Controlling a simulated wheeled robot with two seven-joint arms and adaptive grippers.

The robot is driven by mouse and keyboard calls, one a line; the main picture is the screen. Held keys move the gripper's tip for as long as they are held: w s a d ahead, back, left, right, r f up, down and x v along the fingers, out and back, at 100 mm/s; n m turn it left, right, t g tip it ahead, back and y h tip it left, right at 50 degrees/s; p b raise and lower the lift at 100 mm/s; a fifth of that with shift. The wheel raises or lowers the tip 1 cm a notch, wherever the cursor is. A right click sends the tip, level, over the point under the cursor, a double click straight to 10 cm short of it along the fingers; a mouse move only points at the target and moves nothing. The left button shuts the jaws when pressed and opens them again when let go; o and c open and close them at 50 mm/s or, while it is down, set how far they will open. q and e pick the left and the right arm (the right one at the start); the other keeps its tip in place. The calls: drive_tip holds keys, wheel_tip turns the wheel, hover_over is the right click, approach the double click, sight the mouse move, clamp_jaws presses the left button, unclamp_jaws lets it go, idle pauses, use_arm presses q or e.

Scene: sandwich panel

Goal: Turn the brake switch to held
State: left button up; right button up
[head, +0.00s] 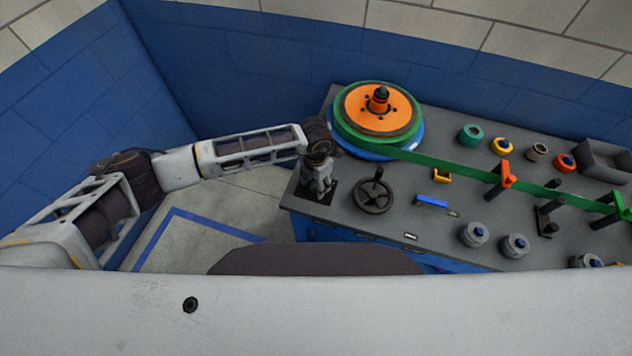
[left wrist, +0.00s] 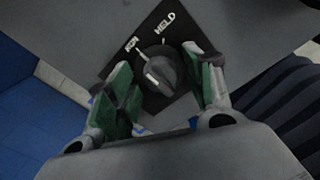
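The brake switch (left wrist: 160,72) is a dark round knob with a white bar on it, set on a black plate (left wrist: 172,102) lettered RUN and HELD in white. The knob's white bar appears nearer the RUN side; its exact setting is hard to tell. My left gripper (left wrist: 162,88) is open, with one green-padded finger on each side of the knob. A gap shows on the right; contact on the left is unclear. In the head view my left gripper (head: 318,184) points down over the plate at the bench's left end and hides the knob. My right gripper is not in view.
The grey bench (head: 400,225) carries a black handwheel (head: 373,193) just right of my left gripper. Behind it stands an orange and green reel (head: 378,108), with a green strip (head: 455,165) running right past an orange-topped post (head: 505,177). Blue walls stand close behind.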

use_arm(q)
drive_tip(key=c, duration=0.9)
